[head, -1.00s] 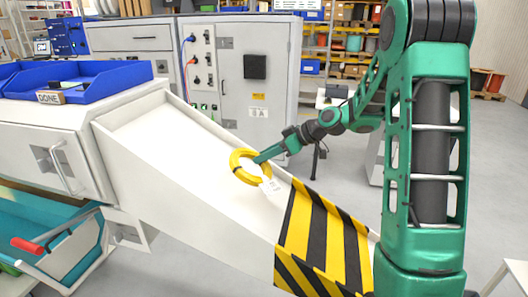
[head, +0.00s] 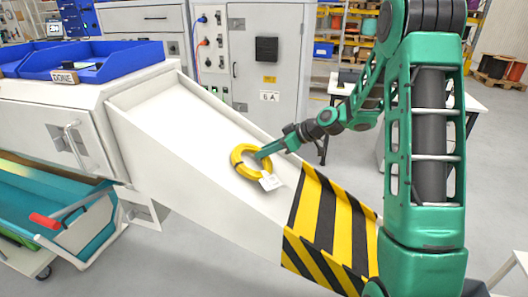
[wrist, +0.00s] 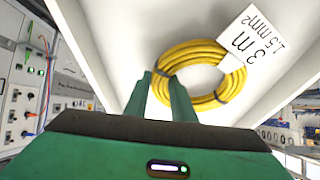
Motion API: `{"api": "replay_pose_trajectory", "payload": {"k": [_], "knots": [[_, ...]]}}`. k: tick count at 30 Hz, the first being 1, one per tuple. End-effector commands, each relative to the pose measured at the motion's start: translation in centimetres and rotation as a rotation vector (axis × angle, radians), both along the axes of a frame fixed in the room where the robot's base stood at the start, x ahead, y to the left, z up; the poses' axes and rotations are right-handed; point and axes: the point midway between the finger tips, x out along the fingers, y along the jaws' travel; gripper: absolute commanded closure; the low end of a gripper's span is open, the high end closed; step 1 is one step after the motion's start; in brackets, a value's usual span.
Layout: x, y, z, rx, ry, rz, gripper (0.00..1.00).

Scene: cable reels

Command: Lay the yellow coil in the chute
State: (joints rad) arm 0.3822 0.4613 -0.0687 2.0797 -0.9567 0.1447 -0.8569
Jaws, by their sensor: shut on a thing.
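The yellow coil (head: 249,163) is over the white sloping chute (head: 190,116), just above the yellow-and-black striped part. Whether it touches the chute floor I cannot tell. A white tag hangs from it. In the wrist view the coil (wrist: 190,58) shows as a ring with its tag reading "3 m 1.5 mm2", in front of the white chute surface. My gripper (head: 262,155) is shut on the coil's near side.
Yellow-and-black striped plates (head: 330,228) cover the chute's lower end. Blue trays (head: 90,62) and a "DONE" sign (head: 66,77) stand on the cabinet at upper left. A teal cart (head: 75,212) is at lower left. A grey electrical cabinet (head: 262,60) stands behind.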

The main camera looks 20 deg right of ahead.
Motion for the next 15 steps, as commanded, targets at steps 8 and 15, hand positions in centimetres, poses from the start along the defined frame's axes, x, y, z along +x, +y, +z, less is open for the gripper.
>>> {"api": "replay_pose_trajectory", "payload": {"k": [8,15], "knots": [[0.01,0.02,0.06,0.001,-0.001,0.000,0.55],[-0.30,-0.44,0.44,0.000,-0.001,-0.001,0.55]]}}
